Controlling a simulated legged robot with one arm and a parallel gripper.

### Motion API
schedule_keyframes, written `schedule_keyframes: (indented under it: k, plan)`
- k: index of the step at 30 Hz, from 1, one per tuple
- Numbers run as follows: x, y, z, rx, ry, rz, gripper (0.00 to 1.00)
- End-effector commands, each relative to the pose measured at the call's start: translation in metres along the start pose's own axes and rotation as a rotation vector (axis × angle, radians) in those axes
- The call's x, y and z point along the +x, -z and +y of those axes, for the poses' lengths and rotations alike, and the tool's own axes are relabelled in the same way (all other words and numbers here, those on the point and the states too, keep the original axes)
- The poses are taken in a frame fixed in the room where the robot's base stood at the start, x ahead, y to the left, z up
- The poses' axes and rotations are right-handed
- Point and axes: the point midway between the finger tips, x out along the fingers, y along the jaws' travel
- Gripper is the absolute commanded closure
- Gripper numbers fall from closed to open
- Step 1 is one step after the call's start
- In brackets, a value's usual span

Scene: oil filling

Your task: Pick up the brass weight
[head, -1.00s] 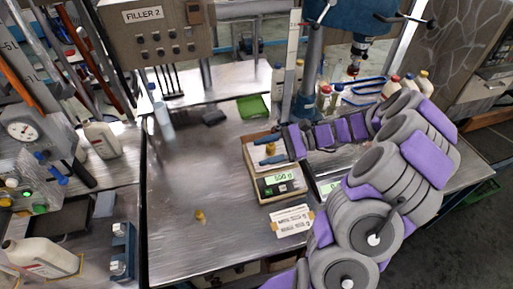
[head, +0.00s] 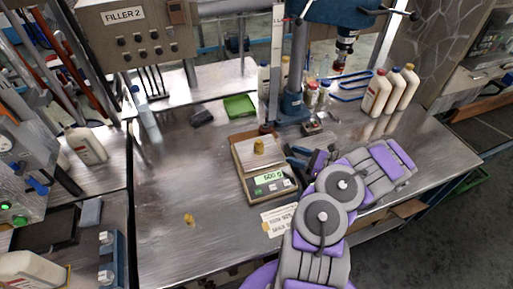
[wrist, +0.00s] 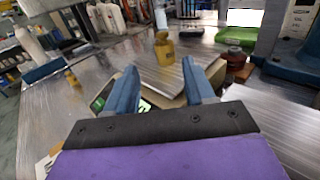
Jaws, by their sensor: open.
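A small brass weight (head: 259,147) stands upright on the pan of a scale (head: 245,156), whose display reads 500 g. A second small brass piece (head: 189,220) lies on the bare bench to the left front. My gripper (head: 291,156) is open and empty, just right of the scale. In the wrist view the open blue fingers (wrist: 160,68) point toward the brass weight (wrist: 164,48), which stands beyond the tips and apart from them. The fingers partly cover the scale there.
A printed card (head: 279,220) lies in front of the scale. A drill press column (head: 293,80) and white bottles (head: 376,93) stand behind and right. The bench left of the scale is mostly clear.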

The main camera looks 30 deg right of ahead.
Motion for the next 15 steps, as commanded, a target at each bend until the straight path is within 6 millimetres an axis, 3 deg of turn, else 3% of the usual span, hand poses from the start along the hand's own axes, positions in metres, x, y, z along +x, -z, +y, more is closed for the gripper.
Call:
schedule_keyframes:
  k: [9,15]
  plan:
    - [0.064,0.002,0.001,0.001,-0.006,-0.002,0.46]
    - [0.095,0.002,-0.001,0.001,-0.004,0.002,0.46]
